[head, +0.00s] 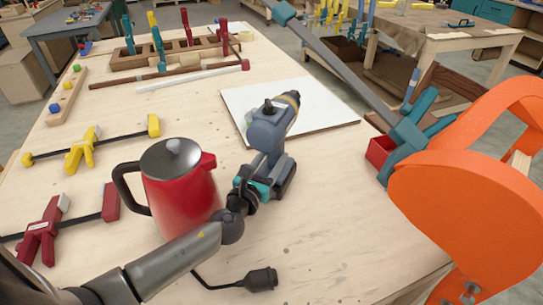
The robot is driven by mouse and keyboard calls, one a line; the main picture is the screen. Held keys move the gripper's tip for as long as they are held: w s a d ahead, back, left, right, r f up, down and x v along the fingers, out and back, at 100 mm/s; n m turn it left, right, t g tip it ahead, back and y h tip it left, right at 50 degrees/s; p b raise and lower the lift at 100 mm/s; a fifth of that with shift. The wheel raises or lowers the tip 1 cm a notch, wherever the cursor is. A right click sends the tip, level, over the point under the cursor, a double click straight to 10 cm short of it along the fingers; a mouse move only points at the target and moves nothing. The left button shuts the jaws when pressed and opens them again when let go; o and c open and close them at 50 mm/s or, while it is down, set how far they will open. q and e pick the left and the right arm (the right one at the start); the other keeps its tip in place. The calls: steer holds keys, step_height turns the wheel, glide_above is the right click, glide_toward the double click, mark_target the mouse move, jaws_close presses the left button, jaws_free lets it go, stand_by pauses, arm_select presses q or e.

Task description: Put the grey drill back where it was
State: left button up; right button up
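The grey drill (268,130) is upright near the middle of the table, just right of the red kettle, its dark chuck pointing up and to the right. My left arm comes in from the bottom left, passing in front of the kettle. My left gripper (246,192) is at the lower left of the drill, against or very near its base and handle. Its fingertips are mostly hidden, so its grip is unclear. I cannot tell whether the drill rests on the table. My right gripper is not in view.
The red kettle (180,188) stands close left of the drill. A white board (325,108) lies behind it. Yellow (82,150) and red (40,232) clamps lie at left. An orange chair form (465,205) with a long clamp is at right. A black plug (262,279) lies in front.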

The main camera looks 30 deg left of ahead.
arm_select(q)
steer(key=o, duration=0.5)
steer(key=shift+f, duration=0.1)
steer(key=shift+s+f, duration=0.1)
steer(key=shift+f, duration=0.2)
steer(key=s, duration=0.5)
steer(key=s+b, duration=0.1)
steer(key=s, duration=0.4)
steer(key=s+d, duration=0.1)
steer(key=s, duration=0.4)
steer(key=shift+r, duration=0.35)
